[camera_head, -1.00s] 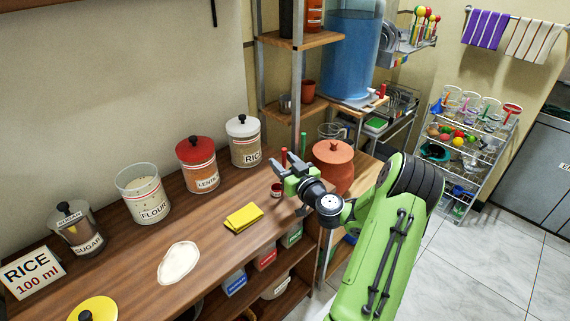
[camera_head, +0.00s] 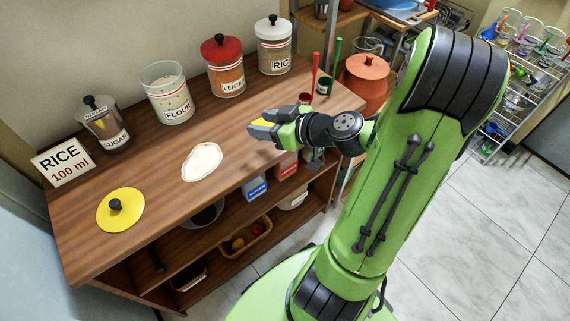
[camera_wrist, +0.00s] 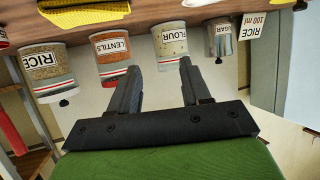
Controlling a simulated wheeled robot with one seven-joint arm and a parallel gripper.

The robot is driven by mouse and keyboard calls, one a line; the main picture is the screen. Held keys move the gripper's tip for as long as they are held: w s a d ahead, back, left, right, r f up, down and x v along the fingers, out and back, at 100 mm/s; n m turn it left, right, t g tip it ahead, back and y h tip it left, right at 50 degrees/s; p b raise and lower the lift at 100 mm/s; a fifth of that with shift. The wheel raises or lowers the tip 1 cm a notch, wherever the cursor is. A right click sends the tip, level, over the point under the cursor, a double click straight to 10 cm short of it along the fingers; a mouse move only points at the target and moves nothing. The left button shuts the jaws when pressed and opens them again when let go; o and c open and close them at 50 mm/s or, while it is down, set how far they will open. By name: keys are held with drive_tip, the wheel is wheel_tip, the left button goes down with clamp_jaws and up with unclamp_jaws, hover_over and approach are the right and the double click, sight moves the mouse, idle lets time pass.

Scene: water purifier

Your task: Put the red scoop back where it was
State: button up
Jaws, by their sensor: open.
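The red scoop (camera_head: 315,72) stands on the counter's right end with its handle upright, next to the green scoop (camera_head: 337,64). Its red handle also shows at the left edge of the wrist view (camera_wrist: 11,130), which is upside down. My gripper (camera_head: 258,129) is open and empty, left of the red scoop and apart from it, over the counter's front part. In the wrist view my fingers (camera_wrist: 155,82) are spread with nothing between them. My gripper partly hides the yellow cloth (camera_head: 265,121).
Rice (camera_head: 274,46), lentils (camera_head: 223,67), flour (camera_head: 166,93) and sugar (camera_head: 104,124) jars line the back of the counter. A clay pot (camera_head: 366,82) stands right of the scoops. A white patch (camera_head: 202,161), yellow lid (camera_head: 120,210) and rice card (camera_head: 62,162) lie or stand leftward.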

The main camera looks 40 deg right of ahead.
drive_tip(key=a+g, duration=0.1)
drive_tip(key=a, duration=0.1)
drive_tip(key=s+a+n+g, duration=0.1)
drive_tip(key=a, duration=0.1)
drive_tip(key=a+g, duration=0.1)
drive_tip(key=a, duration=0.1)
drive_tip(key=shift+s+a+f+n+g+y, duration=0.2)
drive_tip(key=shift+s+f+n+g+y, duration=0.1)
drive_tip(key=shift+f, duration=0.05)
drive_tip(key=s+a+r+m+g+h, duration=0.1)
drive_tip(key=s+a+r+m+h, duration=0.1)
drive_tip(key=s, duration=0.6)
drive_tip(key=s+a+r+m+g+h, duration=0.2)
drive_tip(key=s+r, duration=0.3)
drive_tip(key=s, duration=0.4)
drive_tip(key=shift+a+m+h, duration=0.2)
drive_tip(key=shift+m+h, duration=0.5)
drive_tip(key=shift+m, duration=0.2)
drive_tip(key=shift+r, duration=0.2)
wheel_tip(320, 180, up, 13)
drive_tip(key=p, duration=1.3)
